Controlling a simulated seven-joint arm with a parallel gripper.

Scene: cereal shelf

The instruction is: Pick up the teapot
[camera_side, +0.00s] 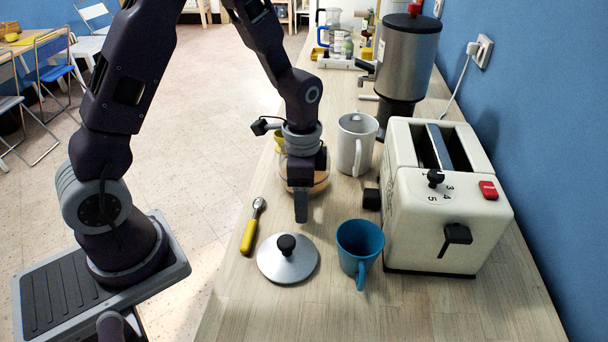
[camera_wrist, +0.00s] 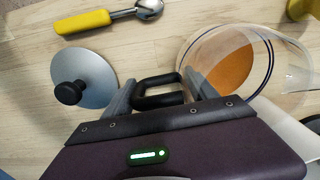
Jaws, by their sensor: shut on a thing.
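The teapot is a clear glass pot with an amber bottom or contents and a black loop handle. In the wrist view its glass body (camera_wrist: 232,62) is at the right and its handle (camera_wrist: 160,82) lies between my fingers. My gripper (camera_wrist: 158,94) is shut on that handle. In the side view my gripper (camera_side: 301,207) points down over the counter and hides much of the teapot (camera_side: 321,184). I cannot tell whether the pot's base touches the counter.
A silver lid with black knob (camera_side: 298,268) and a yellow-handled scoop (camera_side: 248,236) lie in front. A blue mug (camera_side: 360,245), a cream toaster (camera_side: 440,225) and a white mug (camera_side: 354,140) stand to the right. A coffee urn (camera_side: 407,60) stands behind.

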